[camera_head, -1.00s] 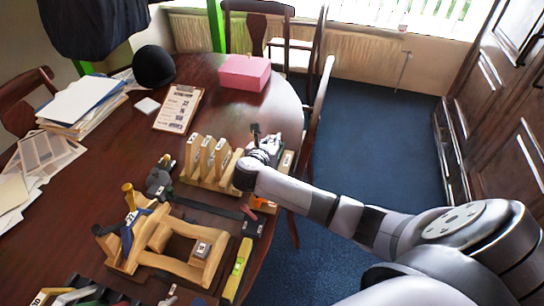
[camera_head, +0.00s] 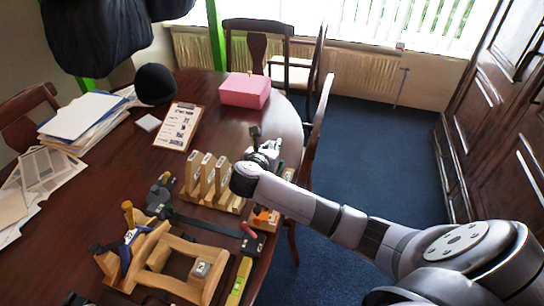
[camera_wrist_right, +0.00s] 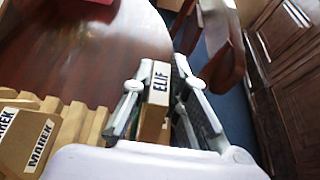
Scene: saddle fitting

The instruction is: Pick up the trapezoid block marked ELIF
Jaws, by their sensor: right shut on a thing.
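The trapezoid block marked ELIF (camera_wrist_right: 158,88) is pale wood with a white label, seen between the fingers of my right gripper in the right wrist view. My right gripper (camera_head: 265,150) is shut on it, beside the right end of the wooden rack (camera_head: 228,202) in the head view. The block seems to be held above the rack, but the gap under it is hidden. Other blocks stand in the rack (camera_head: 208,172); in the wrist view one is marked MAREK (camera_wrist_right: 40,146). My left gripper is not in view.
A wooden saddle-shaped frame (camera_head: 150,270), a caliper-like bar (camera_head: 200,228) and a yellow-green level (camera_head: 240,280) lie in front of the rack. A pink box (camera_head: 245,90) and a clipboard (camera_head: 177,127) are farther back. A chair (camera_head: 318,120) stands close to the table's right edge.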

